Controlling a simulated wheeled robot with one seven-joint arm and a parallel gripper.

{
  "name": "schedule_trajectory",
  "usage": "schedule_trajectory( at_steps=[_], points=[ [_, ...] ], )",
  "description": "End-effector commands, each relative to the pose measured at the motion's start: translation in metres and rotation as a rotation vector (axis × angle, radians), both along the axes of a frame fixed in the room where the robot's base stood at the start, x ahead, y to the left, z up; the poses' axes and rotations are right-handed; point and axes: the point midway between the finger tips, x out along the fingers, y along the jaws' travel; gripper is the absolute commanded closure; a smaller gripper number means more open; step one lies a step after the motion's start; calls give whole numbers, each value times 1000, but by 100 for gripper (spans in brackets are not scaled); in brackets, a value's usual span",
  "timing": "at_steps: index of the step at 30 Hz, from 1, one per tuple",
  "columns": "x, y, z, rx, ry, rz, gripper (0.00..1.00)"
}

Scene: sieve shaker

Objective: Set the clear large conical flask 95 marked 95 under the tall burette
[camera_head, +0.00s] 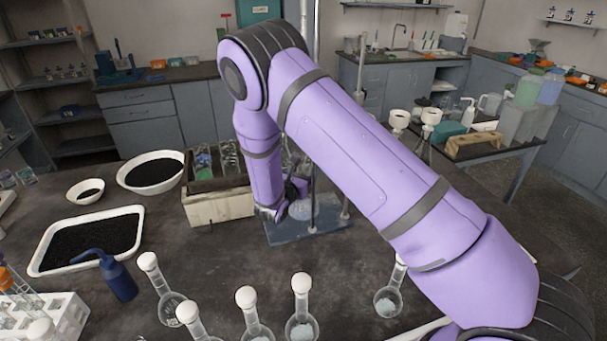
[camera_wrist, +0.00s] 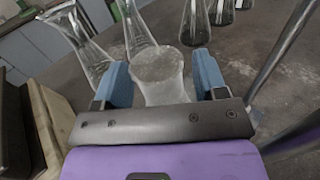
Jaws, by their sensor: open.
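A clear glass vessel with a whitish round face (camera_wrist: 160,68) sits between my gripper's two blue fingers in the wrist view; no marking is readable on it. My gripper (camera_wrist: 163,82) is open around it, one finger on each side. In the head view my gripper (camera_head: 287,196) is low at the stand, beside a clear rounded glass body (camera_head: 301,210) over the blue-grey base plate (camera_head: 285,234). A tall thin upright (camera_head: 316,150) rises from that plate, partly hidden by my arm. The burette itself cannot be made out clearly.
A wooden crate (camera_head: 215,207) with glassware stands left of the plate. More conical flasks (camera_wrist: 136,28) stand beyond my fingers, and a metal rod (camera_wrist: 280,52) is at right. Stoppered round flasks (camera_head: 302,322) and a blue wash bottle (camera_head: 118,280) are in front.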

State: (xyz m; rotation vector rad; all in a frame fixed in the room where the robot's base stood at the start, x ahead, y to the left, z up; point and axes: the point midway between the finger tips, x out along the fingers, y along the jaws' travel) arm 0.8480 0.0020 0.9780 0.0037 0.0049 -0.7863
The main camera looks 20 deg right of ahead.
Motion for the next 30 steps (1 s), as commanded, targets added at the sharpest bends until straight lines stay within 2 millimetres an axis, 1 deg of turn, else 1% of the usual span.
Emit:
schedule_trajectory(
  at_steps=[5, 9, 16, 22, 30],
  points=[
    [-20, 22, -1, 0, 3, 5, 35],
    [-41, 43, -1, 1, 4, 6, 35],
    [-69, 70, 0, 0, 3, 4, 35],
    [-81, 82, 0, 0, 1, 3, 35],
    [-83, 83, 0, 0, 1, 2, 35]
  ],
)
